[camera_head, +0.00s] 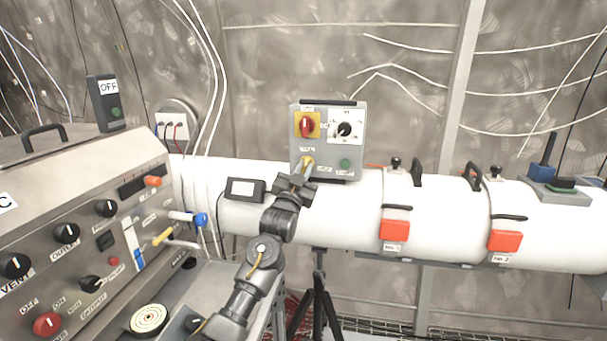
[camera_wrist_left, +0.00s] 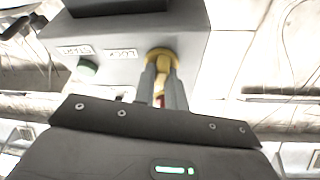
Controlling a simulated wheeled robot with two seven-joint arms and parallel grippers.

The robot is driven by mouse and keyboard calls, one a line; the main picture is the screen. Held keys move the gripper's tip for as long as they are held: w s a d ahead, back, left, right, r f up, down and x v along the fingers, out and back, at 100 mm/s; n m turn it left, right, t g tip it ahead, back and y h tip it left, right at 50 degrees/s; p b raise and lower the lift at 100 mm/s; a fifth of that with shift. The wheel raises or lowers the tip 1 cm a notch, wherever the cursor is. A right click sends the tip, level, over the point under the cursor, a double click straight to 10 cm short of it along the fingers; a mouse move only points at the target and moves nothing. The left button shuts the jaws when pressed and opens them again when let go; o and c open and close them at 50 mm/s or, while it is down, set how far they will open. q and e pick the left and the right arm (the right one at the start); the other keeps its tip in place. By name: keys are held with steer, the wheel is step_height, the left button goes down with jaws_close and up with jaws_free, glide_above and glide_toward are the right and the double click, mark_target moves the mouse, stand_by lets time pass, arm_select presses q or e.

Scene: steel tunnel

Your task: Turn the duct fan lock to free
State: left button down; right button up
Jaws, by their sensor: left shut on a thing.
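The grey duct fan control box (camera_head: 331,112) stands on the white duct in the head view. Its yellow lock (camera_head: 307,160) is at the lower left of the front face, left of a green button (camera_head: 345,163). My left gripper (camera_head: 304,172) reaches up to the lock from below and is shut on it. In the left wrist view the two fingers (camera_wrist_left: 162,72) close around the yellow lock (camera_wrist_left: 161,57), beside a label reading LOCK. The fingers partly hide the lock, so I cannot tell its exact angle. My right gripper is not in view.
A red switch on a yellow plate (camera_head: 306,125) and a black dial (camera_head: 345,130) sit just above the lock. A large console (camera_head: 75,235) stands at the left. Red latches (camera_head: 394,230) are on the duct at the right.

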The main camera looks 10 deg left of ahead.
arm_select(q)
steer(key=shift+d+f+n+y, duration=0.1)
steer(key=shift+n+y, duration=1.3)
steer(key=shift+n, duration=1)
steer(key=shift+n+b, duration=0.3)
steer(key=shift+n, duration=0.1)
steer(key=c, duration=1.4)
jaws_free()
steer(key=shift+c, duration=0.2)
steer(key=shift+s, duration=0.25)
steer(key=p+v, duration=0.4)
steer(key=v, duration=0.6)
steer(key=shift+f, duration=0.3)
